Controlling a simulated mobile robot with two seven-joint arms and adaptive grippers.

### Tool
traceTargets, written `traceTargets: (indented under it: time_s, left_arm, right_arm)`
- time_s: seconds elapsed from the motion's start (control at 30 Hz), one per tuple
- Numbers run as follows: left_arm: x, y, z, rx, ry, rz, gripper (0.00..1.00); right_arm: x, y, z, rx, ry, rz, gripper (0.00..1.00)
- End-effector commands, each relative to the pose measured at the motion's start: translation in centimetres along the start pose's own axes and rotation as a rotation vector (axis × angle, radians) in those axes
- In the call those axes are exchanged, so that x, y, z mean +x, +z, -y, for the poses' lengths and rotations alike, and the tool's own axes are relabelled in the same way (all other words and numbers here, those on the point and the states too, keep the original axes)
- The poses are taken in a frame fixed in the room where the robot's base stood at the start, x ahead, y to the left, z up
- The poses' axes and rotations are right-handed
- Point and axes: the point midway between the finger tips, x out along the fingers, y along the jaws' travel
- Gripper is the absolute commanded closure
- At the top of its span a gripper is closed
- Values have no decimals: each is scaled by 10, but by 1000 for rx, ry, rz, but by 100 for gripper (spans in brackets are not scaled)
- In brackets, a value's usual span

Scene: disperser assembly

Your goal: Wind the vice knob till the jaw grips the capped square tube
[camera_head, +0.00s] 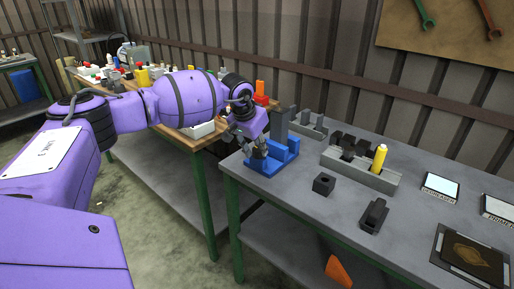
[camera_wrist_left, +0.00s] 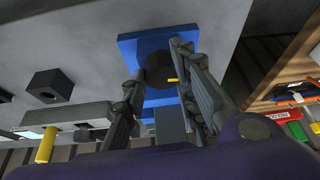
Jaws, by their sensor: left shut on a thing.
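The blue vice (camera_head: 272,165) stands at the left end of the grey table, and its base also shows in the wrist view (camera_wrist_left: 128,45). A grey square tube (camera_head: 281,122) stands upright in it; whether it has a cap, and whether the jaw touches it, I cannot tell. The dark round vice knob (camera_wrist_left: 158,72), with a yellow mark, lies between the fingers of my left gripper (camera_wrist_left: 160,65). My left gripper (camera_head: 257,155) is shut on the knob at the vice's near side, hiding most of it in the head view. My right gripper is not in view.
A black square block (camera_head: 324,184) and a dark part (camera_head: 374,215) lie in front. A cluttered wooden table stands behind my left arm.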

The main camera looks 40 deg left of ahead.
Motion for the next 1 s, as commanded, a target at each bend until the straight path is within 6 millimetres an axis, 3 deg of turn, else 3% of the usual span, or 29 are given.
traceTargets:
  time_s: [0.03,0.47,0.5,0.57,1.0]
  left_arm:
    - [-1,-3,-8,4,16,-8,99]
    - [0,-3,-9,5,18,-7,99]
    - [0,-3,-9,5,18,-7,69]
    - [0,-3,-8,5,17,-7,61]
    - [0,-2,-4,3,8,-5,60]
  right_arm:
    - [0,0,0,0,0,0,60]
    - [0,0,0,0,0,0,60]
    - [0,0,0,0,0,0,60]
    - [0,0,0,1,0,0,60]
    - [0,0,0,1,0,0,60]
